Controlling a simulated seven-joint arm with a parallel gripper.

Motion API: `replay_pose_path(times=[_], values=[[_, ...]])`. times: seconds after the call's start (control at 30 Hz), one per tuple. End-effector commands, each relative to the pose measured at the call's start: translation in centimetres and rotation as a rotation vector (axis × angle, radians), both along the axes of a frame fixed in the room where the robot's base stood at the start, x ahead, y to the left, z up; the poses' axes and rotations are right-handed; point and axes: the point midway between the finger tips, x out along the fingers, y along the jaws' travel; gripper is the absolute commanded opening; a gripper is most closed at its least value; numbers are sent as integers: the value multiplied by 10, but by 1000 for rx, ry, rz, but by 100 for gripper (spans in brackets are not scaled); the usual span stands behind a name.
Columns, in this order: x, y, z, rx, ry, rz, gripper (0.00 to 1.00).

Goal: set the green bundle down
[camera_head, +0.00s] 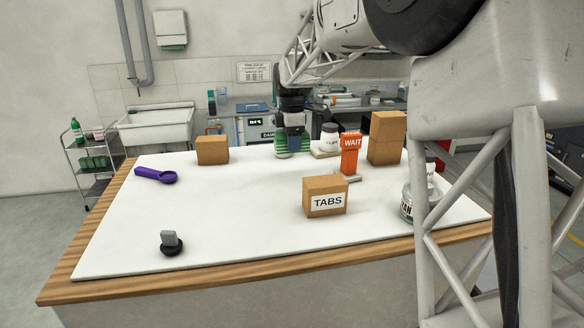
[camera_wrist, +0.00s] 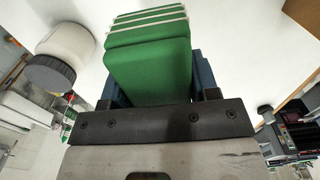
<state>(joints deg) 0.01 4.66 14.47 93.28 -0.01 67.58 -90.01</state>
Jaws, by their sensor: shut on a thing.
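The green bundle (camera_wrist: 150,62) is a stack of green slabs with thin white layers between them, and it fills the upper middle of the wrist view. My gripper (camera_wrist: 152,85) is shut on it, with blue fingers on both sides. In the head view the bundle (camera_head: 281,147) shows in part behind my gripper (camera_head: 293,143), at the far side of the white worktop (camera_head: 230,210). I cannot tell whether the bundle touches the worktop.
A white jar (camera_head: 330,137) with a dark lid stands just right of the bundle. A small box (camera_head: 212,150) and a purple scoop (camera_head: 157,175) lie left.

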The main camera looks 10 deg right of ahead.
Motion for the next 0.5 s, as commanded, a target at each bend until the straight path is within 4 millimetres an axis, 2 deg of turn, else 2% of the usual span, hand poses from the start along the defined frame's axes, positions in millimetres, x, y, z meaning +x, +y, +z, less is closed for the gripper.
replay_pose_path(times=[0.23, 0.5], values=[[0, 0, -33, 0, 1, 0, 28], [0, 0, -41, 0, 0, 0, 28]])
